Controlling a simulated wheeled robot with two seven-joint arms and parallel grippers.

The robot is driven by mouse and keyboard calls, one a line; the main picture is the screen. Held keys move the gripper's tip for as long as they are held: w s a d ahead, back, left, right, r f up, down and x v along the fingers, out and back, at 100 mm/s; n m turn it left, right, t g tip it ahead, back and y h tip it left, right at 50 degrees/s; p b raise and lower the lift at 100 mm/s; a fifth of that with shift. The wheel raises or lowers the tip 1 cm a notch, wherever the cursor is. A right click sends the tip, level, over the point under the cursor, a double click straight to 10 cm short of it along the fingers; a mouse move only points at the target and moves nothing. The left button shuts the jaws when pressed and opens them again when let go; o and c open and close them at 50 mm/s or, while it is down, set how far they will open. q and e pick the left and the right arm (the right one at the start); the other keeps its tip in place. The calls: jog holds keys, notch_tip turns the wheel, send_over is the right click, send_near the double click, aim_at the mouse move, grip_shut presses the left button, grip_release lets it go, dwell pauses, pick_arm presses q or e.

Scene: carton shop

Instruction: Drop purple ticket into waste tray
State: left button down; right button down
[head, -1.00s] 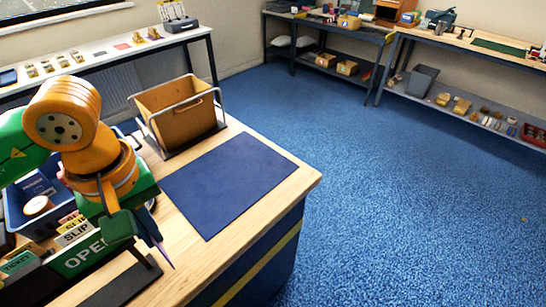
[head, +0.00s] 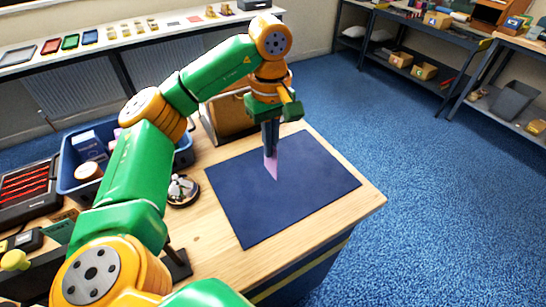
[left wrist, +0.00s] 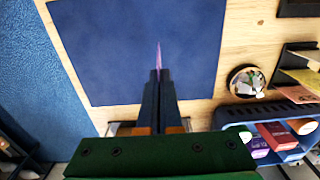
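My left gripper (head: 270,147) is shut on the purple ticket (head: 273,168). The thin ticket hangs point-down from the fingertips above the dark blue mat (head: 235,195). In the left wrist view, the ticket (left wrist: 158,55) shows nearly edge-on beyond the closed fingers (left wrist: 160,76), over the mat (left wrist: 120,25). No container in view is clearly marked as the waste tray. My right gripper is not in view.
A brown carton bin (head: 228,118) stands behind the mat, partly hidden by my left arm. A blue crate (head: 68,170) with boxes is at the left, near a round silver-and-black object (head: 183,191). Small coloured trays (head: 70,42) lie on the back shelf.

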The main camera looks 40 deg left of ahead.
pick_arm(q)
jog(key=f, duration=0.3)
jog(key=w+a+f+p, duration=0.1)
jog(key=shift+f, duration=0.4)
jog(key=shift+w, duration=0.1)
jog(key=shift+d+f, duration=0.1)
jog(key=shift+f, duration=0.1)
jog(key=c, duration=1.1)
grip_release()
jog(key=shift+r, duration=0.1)
